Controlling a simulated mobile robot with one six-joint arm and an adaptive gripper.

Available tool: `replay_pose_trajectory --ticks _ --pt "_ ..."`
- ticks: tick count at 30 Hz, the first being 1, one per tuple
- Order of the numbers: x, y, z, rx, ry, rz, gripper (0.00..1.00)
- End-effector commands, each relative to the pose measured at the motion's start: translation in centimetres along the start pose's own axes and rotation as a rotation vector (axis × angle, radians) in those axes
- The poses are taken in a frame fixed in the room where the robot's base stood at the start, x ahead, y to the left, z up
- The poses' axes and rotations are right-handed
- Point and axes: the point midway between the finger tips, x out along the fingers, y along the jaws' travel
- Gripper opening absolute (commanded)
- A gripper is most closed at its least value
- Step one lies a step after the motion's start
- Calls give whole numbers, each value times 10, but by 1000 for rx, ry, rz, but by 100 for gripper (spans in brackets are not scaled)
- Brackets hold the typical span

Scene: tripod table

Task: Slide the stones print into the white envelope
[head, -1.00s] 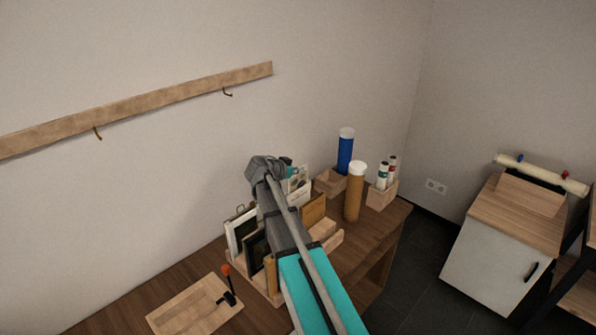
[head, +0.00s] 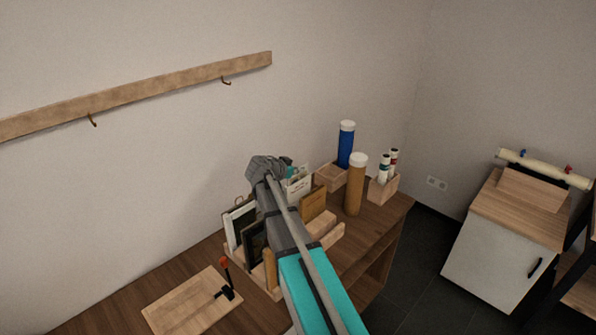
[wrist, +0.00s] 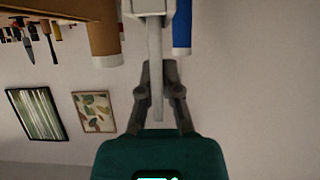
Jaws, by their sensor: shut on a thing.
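The white envelope (head: 300,186) stands upright at the back of the table, with a small reddish mark on its front, partly behind my arm. My gripper (head: 288,171) is just above and left of it, mostly hidden by my own wrist. In the wrist view my gripper (wrist: 160,66) is shut on a thin pale sheet (wrist: 157,100), the stones print, seen nearly edge-on. The sheet runs up to a white form (wrist: 148,6) at the top edge, which looks like the envelope. How deep the print sits inside cannot be told; its picture is hidden.
A brown tube (head: 355,190) and a blue tube (head: 345,145) stand right of the envelope. A wooden rack with frames (head: 240,225) is left of my arm. A wooden board (head: 190,303) lies at the front left. The wall behind is clear near the gripper.

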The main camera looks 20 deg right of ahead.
Motion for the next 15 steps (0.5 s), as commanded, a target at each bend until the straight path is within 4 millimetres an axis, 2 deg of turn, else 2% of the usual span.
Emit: replay_pose_trajectory --ticks 15 --pt "4 0 8 0 0 0 0"
